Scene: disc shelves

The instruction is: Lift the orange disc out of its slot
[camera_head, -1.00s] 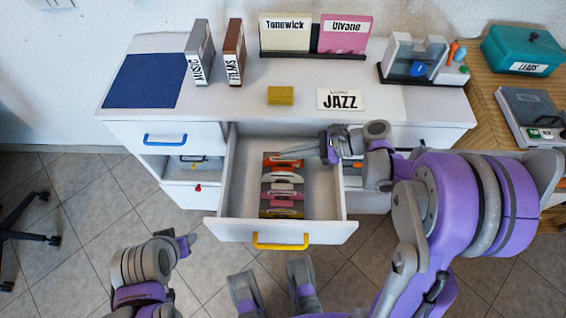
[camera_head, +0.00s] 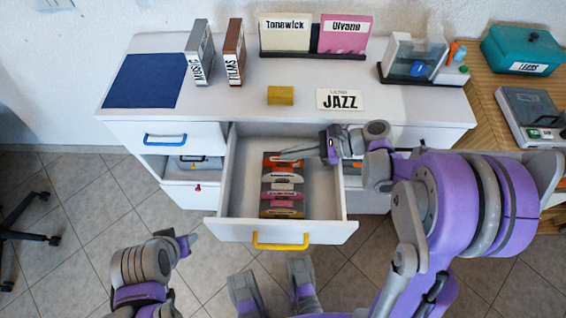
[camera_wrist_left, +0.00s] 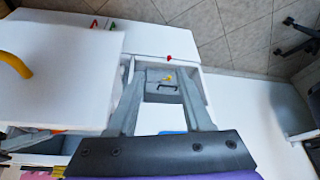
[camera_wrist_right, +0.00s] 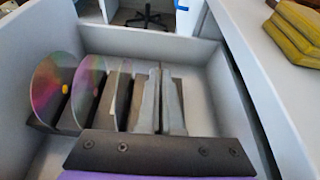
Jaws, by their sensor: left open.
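The orange disc (camera_head: 282,163) stands at the far end of a dark rack in the open drawer, with white, pink and yellow-orange discs nearer the front. My right gripper (camera_head: 286,154) reaches in from the right at that far disc. In the right wrist view its fingers (camera_wrist_right: 160,100) are nearly together beside the row of shiny discs (camera_wrist_right: 85,90); they look shut on the orange disc, which they mostly hide. Whether the disc has risen cannot be told. My left gripper (camera_wrist_left: 164,95) is open and empty, away from the drawer's discs.
The drawer walls (camera_head: 228,170) stand close around the rack, and its front has a yellow handle (camera_head: 281,241). Floor in front is clear.

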